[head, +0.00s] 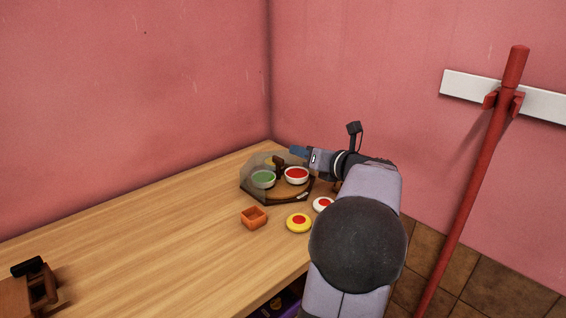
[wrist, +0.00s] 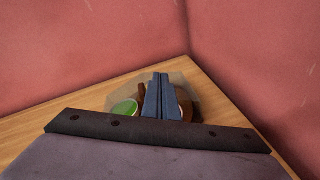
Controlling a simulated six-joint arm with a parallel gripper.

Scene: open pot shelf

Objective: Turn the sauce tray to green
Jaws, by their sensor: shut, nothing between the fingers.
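The sauce tray (head: 290,193) is a round turntable near the back corner of the wooden table, under a part-transparent smoky cover (head: 250,187). On it a bowl of green sauce (head: 263,178) sits at the left, behind the cover. A bowl of red sauce (head: 297,175) sits at the right, in the uncovered part. A brown post (head: 279,168) stands near the middle. My gripper (head: 297,152) is shut and empty, just above and behind the red bowl. In the wrist view its blue fingers (wrist: 161,98) lie together over the tray, with the green bowl (wrist: 125,108) to their left; the red bowl is mostly hidden.
A small orange box (head: 254,217), a yellow button with a red centre (head: 299,223) and a white button with a red centre (head: 322,204) are in front of the tray. A brown wooden object (head: 35,290) is at far left. Pink walls close the corner.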

